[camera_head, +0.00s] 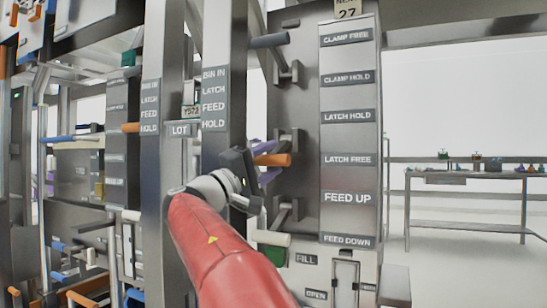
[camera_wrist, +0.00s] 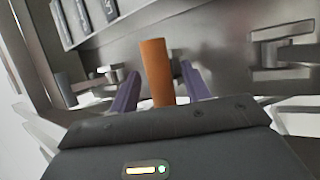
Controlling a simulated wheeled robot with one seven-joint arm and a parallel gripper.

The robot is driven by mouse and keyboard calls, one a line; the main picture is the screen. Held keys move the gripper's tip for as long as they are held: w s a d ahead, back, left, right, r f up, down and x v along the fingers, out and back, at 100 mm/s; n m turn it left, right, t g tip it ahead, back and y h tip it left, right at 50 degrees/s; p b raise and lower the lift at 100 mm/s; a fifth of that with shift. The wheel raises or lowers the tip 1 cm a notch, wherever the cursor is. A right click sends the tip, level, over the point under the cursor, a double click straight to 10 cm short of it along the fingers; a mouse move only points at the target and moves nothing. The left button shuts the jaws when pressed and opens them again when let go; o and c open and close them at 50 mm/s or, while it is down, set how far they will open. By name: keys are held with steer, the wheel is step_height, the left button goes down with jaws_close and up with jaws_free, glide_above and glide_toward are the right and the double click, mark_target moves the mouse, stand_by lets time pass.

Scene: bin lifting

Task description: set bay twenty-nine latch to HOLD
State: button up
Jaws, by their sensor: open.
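An orange lever handle (camera_head: 274,159) sticks out from the grey panel, level with the LATCH FREE label (camera_head: 347,160). The LATCH HOLD label (camera_head: 347,116) is higher on the same column. My gripper (camera_head: 268,162) is at the orange handle, with its purple fingers above and below it. In the wrist view the orange handle (camera_wrist: 155,70) stands between the two open fingers of my gripper (camera_wrist: 159,88), with gaps visible at both sides. A plate above the panel reads 27 (camera_head: 347,11); I see no readable 29.
A dark lever (camera_head: 269,40) is above and a white lever (camera_head: 275,238) below the orange one. Steel posts (camera_head: 163,190) stand close at the left, with another machine beyond them. A workbench (camera_head: 465,180) stands at the far right, with open floor before it.

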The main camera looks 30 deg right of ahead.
steer(key=shift+x, duration=1)
jaws_close()
